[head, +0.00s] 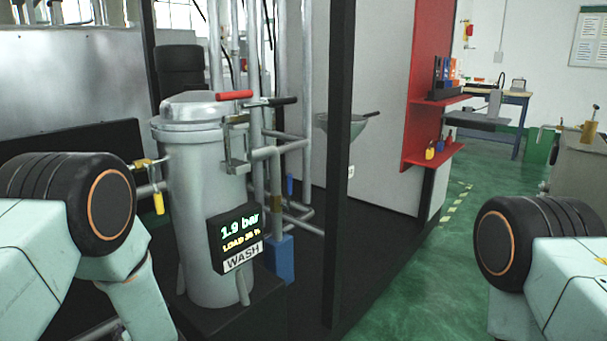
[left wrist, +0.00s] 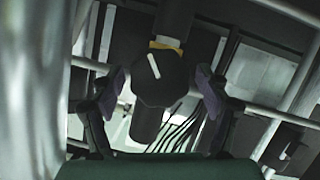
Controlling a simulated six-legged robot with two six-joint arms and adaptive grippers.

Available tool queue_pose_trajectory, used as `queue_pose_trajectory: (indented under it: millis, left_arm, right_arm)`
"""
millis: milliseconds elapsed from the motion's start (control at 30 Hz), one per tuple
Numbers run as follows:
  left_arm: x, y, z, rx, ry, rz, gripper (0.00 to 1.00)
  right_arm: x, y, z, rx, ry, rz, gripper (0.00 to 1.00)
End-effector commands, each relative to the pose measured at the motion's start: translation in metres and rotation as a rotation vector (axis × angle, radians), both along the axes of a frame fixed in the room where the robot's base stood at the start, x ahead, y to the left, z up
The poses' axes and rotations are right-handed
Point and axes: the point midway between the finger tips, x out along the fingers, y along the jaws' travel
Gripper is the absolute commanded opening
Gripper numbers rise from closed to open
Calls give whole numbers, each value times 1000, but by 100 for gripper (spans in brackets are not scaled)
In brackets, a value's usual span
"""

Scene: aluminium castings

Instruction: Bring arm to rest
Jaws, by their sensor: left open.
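My left arm (head: 60,215) comes in from the left in the head view, with its lower link pointing down and out of the picture at the bottom. Its gripper is not visible there. In the left wrist view my left gripper (left wrist: 160,90) is open, with its two dark fingers apart. A dark knob with a pale pointer line (left wrist: 153,66) and a yellow collar shows between and beyond the fingers. No contact with it can be made out. My right arm (head: 540,255) shows at the right edge of the head view, and its gripper is out of view.
A grey filter vessel (head: 195,190) with a red-handled lid and a WASH display (head: 238,240) stands close to my left arm. A red shelf (head: 435,155) holds padlocks. Green floor (head: 400,285) is open at centre right.

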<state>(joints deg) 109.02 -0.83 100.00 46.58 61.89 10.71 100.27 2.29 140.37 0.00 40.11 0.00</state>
Motion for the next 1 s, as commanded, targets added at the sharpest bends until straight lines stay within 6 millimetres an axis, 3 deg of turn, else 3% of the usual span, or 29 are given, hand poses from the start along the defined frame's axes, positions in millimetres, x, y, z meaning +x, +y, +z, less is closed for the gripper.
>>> queue_pose_trajectory:
  millis: [500, 1000]
  left_arm:
    - [2, -1, 0, 178, 208, -1, 75]
    - [-4, -8, 4, 184, 217, 0, 75]
  right_arm:
    - [0, 0, -13, 0, 0, 0, 0]
    - [0, 0, -9, 0, 0, 0, 0]
